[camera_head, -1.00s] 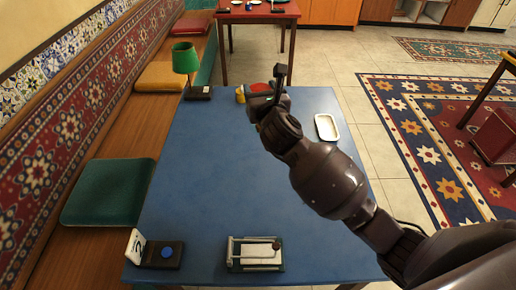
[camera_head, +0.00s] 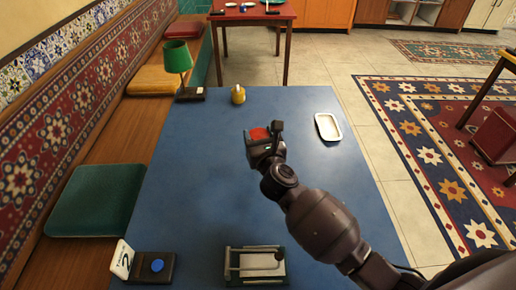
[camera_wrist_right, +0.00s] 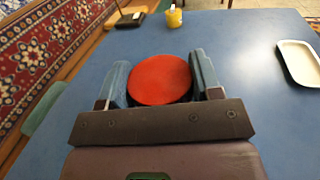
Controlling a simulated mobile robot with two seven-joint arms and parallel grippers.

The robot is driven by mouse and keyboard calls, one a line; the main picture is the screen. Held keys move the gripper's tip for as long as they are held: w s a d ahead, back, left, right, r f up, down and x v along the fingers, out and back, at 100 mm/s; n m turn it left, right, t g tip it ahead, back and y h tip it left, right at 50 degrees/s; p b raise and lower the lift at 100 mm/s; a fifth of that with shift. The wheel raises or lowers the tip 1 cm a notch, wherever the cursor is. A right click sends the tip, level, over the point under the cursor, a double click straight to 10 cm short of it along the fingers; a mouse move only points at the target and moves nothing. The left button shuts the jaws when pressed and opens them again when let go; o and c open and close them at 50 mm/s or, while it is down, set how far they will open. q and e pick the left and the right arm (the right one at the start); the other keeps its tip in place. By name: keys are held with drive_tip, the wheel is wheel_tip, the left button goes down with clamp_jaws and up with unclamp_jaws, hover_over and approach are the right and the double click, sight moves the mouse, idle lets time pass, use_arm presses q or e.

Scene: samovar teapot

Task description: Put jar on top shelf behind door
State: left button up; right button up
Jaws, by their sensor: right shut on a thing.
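A round thing with a red top, which looks like the jar (camera_head: 259,134), is in my right gripper (camera_head: 262,135) over the middle of the blue table. In the right wrist view the red lid (camera_wrist_right: 160,79) sits between the two blue-grey fingers (camera_wrist_right: 162,82), which are shut on it. The jar's body below the lid is hidden. I cannot tell from these views how high it is above the table. My left gripper is not in view. No shelf behind a door is clearly recognisable; cabinets with an open part (camera_head: 411,12) stand far back at the top right.
The blue table (camera_head: 195,190) carries a yellow pot (camera_head: 238,95), a green lamp (camera_head: 178,60), a white tray (camera_head: 327,127), a black box with a blue button (camera_head: 156,266) and a napkin holder (camera_head: 256,263). A bench runs along the left. Open floor lies right.

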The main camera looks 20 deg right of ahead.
wheel_tip(320, 180, down, 4)
drive_tip(key=shift+f+b, duration=0.1)
drive_tip(key=shift+b, duration=0.85)
drive_tip(key=shift+f, duration=0.15)
drive_tip(key=shift+r, duration=0.2)
drive_tip(key=shift+f, duration=0.25)
drive_tip(key=o, duration=1)
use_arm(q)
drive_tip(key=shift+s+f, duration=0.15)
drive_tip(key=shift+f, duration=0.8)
use_arm(e)
drive_tip(key=o, duration=0.3)
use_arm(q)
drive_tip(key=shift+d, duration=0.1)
use_arm(e)
drive_tip(key=shift+o, duration=0.2)
